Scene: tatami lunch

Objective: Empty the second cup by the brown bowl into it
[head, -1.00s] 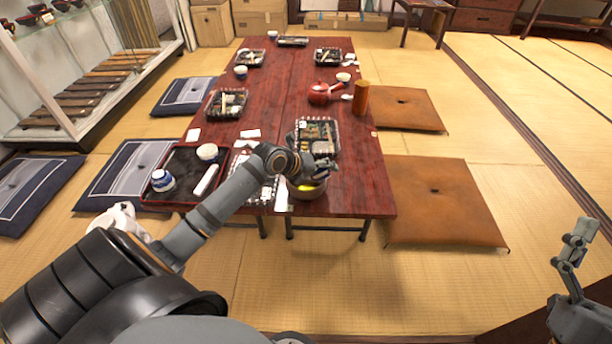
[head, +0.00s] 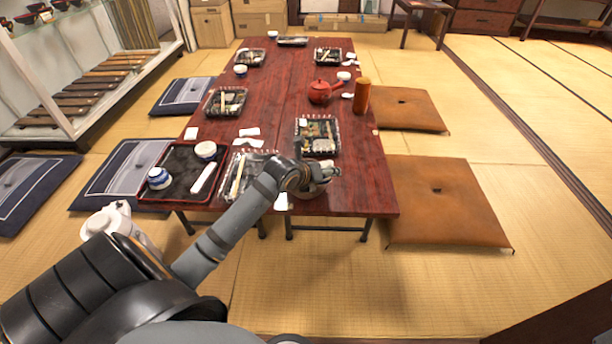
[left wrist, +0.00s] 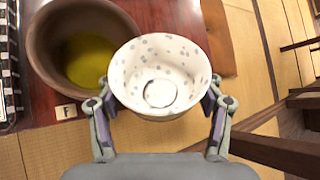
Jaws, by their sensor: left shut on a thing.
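My left gripper (left wrist: 160,108) is shut on a white cup with grey spots (left wrist: 185,99). I see into the cup; a dark ring shows at its bottom, and I cannot tell if liquid is in it. The brown bowl (left wrist: 38,60) is at the upper left of the left wrist view, with yellow-green liquid (left wrist: 90,62) in it. The cup overlaps the bowl's right rim in that view; their gap is unclear. In the head view my left gripper (head: 327,170) is over the table's near edge, and it mostly hides cup and bowl. My right gripper is out of view.
The red-brown table (head: 275,130) carries several clear-lidded lunch boxes, one (head: 318,134) just behind my gripper. A red teapot (head: 320,92) and an orange cylinder (head: 362,96) stand farther back. A small card (left wrist: 66,111) lies by the bowl.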

